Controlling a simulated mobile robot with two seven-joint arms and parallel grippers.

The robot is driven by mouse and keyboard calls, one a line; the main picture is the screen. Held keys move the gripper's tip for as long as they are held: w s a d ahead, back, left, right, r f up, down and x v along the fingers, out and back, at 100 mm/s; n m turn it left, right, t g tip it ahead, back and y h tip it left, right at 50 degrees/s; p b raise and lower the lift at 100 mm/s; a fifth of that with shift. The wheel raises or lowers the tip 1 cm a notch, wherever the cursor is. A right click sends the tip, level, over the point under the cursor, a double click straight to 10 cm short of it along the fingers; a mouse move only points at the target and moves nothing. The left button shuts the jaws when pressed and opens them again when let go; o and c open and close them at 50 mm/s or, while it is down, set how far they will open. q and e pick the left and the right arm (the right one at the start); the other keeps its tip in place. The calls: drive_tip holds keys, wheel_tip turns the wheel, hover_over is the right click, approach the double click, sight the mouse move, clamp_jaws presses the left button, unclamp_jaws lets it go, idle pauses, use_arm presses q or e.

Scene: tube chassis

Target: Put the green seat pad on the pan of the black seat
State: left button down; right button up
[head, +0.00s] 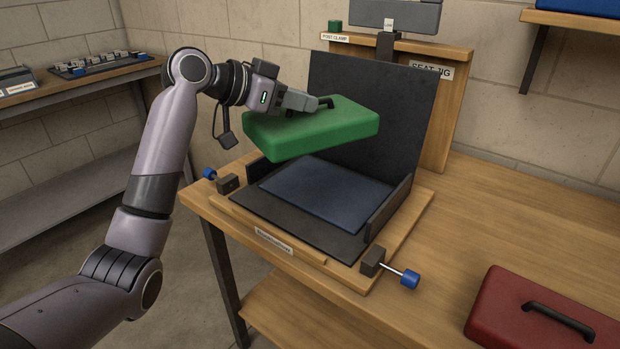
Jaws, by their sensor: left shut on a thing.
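The green seat pad (315,130) is a thick block with a dark handle on top. My left gripper (322,103) is shut on that handle and holds the pad in the air, slightly tilted. The black seat (370,110) stands in a wooden jig on the bench, with an upright back and low side walls. Its pan (325,192) shows a dark blue panel below the pad, with a visible gap between them. The pad hides part of the seat back and the pan's far left area. My right gripper is not in view.
Clamps with blue knobs (410,278) sit at the jig's front right and left. A red pad with a black handle (545,312) lies on the bench at lower right. A side shelf stands at left.

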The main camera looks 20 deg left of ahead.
use_arm(q)
drive_tip(key=shift+f+b, duration=0.55)
drive_tip(key=shift+f, duration=7.1)
drive_tip(key=c, duration=1.1)
unclamp_jaws()
